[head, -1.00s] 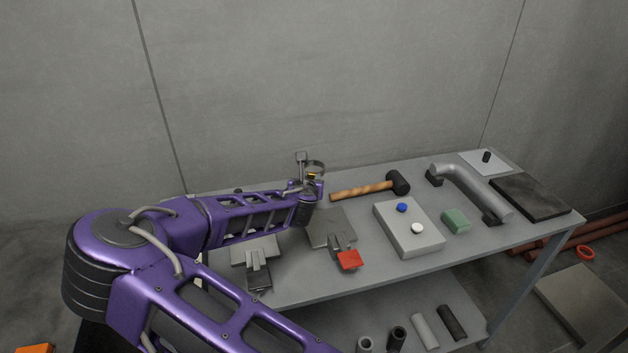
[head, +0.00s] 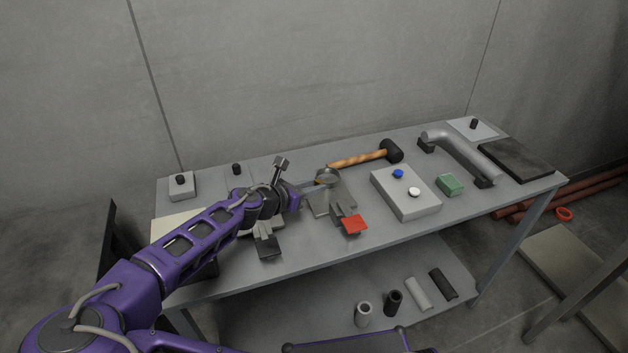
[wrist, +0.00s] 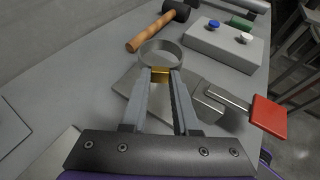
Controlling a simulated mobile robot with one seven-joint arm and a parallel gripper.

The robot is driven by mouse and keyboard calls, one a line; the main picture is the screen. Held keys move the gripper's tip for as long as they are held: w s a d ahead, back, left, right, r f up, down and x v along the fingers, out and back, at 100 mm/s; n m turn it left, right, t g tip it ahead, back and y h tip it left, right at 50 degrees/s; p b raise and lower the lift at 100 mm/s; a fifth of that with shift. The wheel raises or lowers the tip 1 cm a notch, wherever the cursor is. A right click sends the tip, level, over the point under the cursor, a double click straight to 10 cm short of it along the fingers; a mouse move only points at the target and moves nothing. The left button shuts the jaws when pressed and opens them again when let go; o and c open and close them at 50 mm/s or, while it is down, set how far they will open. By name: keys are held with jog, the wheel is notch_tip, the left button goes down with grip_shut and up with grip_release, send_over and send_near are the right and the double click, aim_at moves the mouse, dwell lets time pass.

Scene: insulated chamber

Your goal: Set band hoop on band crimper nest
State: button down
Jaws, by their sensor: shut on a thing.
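The band hoop (head: 327,182) is a grey metal ring with a small brass-coloured block (wrist: 160,75). My gripper (head: 313,184) is shut on it at the block, as the wrist view shows between the fingertips (wrist: 160,77). The ring sticks out beyond the fingertips (wrist: 147,60). The crimper with the red pad (head: 354,225) has a grey plate and block (head: 343,207); in the wrist view it lies below and right of the fingers (wrist: 207,100). The hoop appears above the plate's back part; I cannot tell the height gap. The fingers hide part of the plate.
A similar fixture with a black pad (head: 267,247) stands left, partly behind my arm. A mallet (head: 360,158) lies behind the hoop. A box with blue and white buttons (head: 408,200), a green block (head: 450,184) and a grey handle-shaped pipe (head: 465,155) are right.

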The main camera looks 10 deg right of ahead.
aim_at(313, 205)
jog(key=shift+f, duration=1.4)
jog(key=shift+f+b, duration=0.9)
jog(key=shift+b, duration=0.1)
jog(key=shift+r+p, duration=0.35)
jog(key=shift+p, duration=0.05)
jog(key=shift+f, duration=0.25)
jog(key=c, duration=0.6)
grip_release()
